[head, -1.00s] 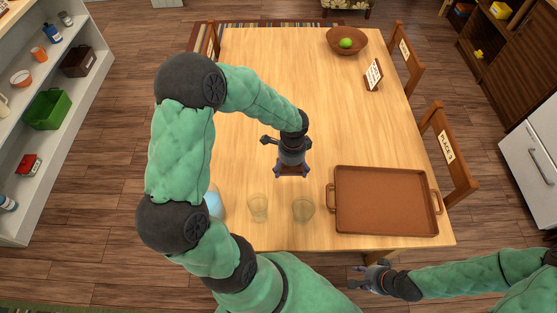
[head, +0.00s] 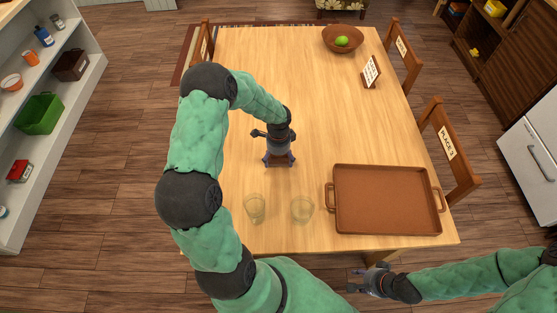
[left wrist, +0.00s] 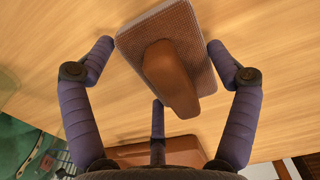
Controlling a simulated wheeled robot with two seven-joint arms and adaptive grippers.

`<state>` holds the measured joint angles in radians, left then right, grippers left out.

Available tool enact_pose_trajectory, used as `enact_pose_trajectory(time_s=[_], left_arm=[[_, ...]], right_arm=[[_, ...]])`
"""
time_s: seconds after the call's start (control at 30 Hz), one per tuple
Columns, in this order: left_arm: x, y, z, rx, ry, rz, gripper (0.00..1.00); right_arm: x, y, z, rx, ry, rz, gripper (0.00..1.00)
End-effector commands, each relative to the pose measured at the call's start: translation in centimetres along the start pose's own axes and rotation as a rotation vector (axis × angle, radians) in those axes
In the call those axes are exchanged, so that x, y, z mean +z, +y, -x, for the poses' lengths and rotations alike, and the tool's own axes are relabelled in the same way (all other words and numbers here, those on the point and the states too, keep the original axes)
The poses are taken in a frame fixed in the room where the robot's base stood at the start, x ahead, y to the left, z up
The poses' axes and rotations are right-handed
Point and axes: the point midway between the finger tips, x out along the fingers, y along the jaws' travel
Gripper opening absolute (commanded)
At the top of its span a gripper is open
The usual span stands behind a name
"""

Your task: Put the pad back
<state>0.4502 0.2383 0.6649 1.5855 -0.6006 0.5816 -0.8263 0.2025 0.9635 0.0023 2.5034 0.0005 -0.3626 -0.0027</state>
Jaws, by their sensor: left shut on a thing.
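The pad is a flat block with a textured face and a smooth brown handle, large in the left wrist view (left wrist: 188,24). In the head view its reddish-brown edge (head: 279,160) shows just under my left gripper (head: 279,157). My left gripper, also in the left wrist view (left wrist: 160,75), is shut on the pad, with its fingers around it. It is over the left middle part of the wooden table (head: 320,110). I cannot tell whether the pad touches the table. My right gripper (head: 353,280) is open and empty, in front of the table's near edge.
Two clear glasses (head: 255,208) (head: 302,209) stand near the front edge. A brown tray (head: 385,200) lies at the front right. The table's middle is clear.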

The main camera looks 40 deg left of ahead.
Motion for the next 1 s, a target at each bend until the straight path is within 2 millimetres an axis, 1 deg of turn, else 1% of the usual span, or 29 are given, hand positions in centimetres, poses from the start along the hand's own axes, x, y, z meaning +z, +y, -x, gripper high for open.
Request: enact_pose_trajectory(time_s=[0.03,0.07,0.3,0.47,0.5,0.87,1.0], left_arm=[[0.0,-0.1,-0.77,-0.002,0.001,0.001,0.57],[-0.02,-0.12,-0.91,-0.002,0.001,0.001,0.57],[-0.04,-0.12,-0.8,-0.003,0.001,0.001,0.57],[-0.04,-0.09,-1.25,-0.003,0.001,0.001,0.57],[-0.04,-0.08,-1.16,-0.003,0.001,0.001,0.99],[-0.04,-0.08,-1.09,-0.003,0.001,0.001,1.0],[-0.04,-0.13,-0.35,-0.004,0.001,0.001,1.0]], right_arm=[[0.0,0.17,-0.48,0.0,0.0,0.0,0.4],[0.0,0.18,-0.51,0.0,-0.001,0.0,0.4],[0.0,0.13,-0.37,0.0,0.0,0.0,0.4],[-0.02,0.24,-0.66,0.0,0.0,0.0,0.4],[-0.01,0.21,-0.59,0.0,0.0,0.0,0.4],[-0.01,0.19,-0.54,0.0,0.0,0.0,0.4],[0.01,0.06,-0.16,0.0,0.0,0.0,0.4]])
